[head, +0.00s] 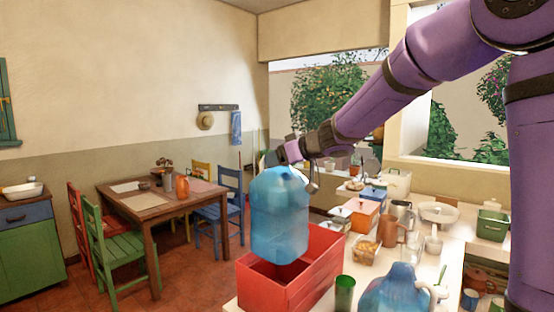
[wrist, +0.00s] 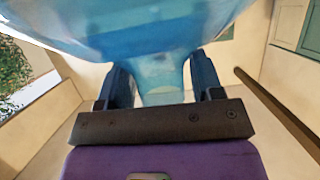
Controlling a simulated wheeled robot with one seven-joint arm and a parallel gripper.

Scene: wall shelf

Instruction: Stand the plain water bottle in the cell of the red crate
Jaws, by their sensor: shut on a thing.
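The plain water bottle (head: 279,215) is a large translucent blue bottle without a handle. My gripper (head: 303,160) is shut on its neck at the top and holds it upright. In the wrist view the bottle (wrist: 160,35) fills the top, with its neck between the two dark fingers of my gripper (wrist: 160,82). The red crate (head: 315,280) stands at the counter's near left end. The bottle is over the crate's opening and hides part of its inside. I cannot tell whether its base is below the rim.
A second blue jug with a handle (head: 398,288) stands right of the crate, with a green cup (head: 345,293) between them. A dining table (head: 150,208) stands at left.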

